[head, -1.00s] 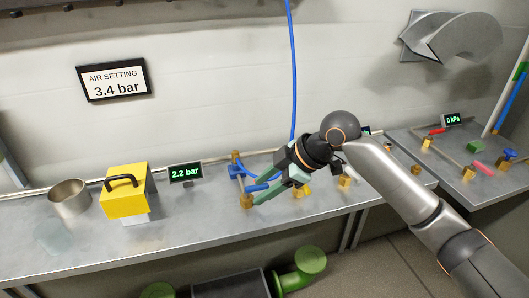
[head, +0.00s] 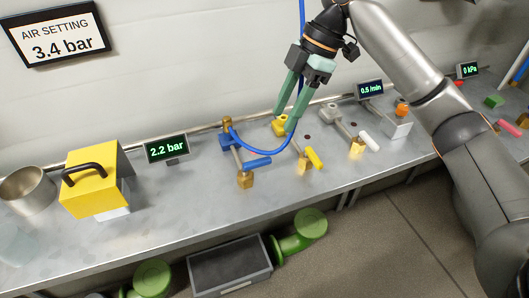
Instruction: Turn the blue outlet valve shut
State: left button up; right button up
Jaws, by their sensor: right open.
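The blue valve's lever (head: 257,162) sticks out to the right, crosswise to its short pipe, above a brass fitting (head: 245,180). A blue block (head: 227,141) sits at the pipe's back end, and a blue hose (head: 236,139) loops from there up past my right gripper. My right gripper (head: 284,122) is open and empty, its green fingers pointing down. It is above and to the right of the blue lever, apart from it, in front of the yellow valve's back block (head: 279,126) in the picture. My left gripper is not in view.
The yellow lever (head: 314,158) and white lever (head: 369,141) stand to the right. Displays read 2.2 bar (head: 166,148) and 0.5 /min (head: 370,90); the wall sign (head: 57,33) reads air setting 3.4 bar. A yellow box (head: 93,184) and metal pot (head: 27,189) are left.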

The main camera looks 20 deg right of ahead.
aim_at(263, 159)
jog(key=b+x, duration=0.2)
jog(key=x, duration=0.7)
jog(key=shift+a+f, duration=0.1)
jog(key=shift+f, duration=0.25)
jog(key=shift+a+f, duration=0.25)
jog(key=shift+f, duration=0.25)
jog(key=shift+c, duration=0.3)
grip_shut()
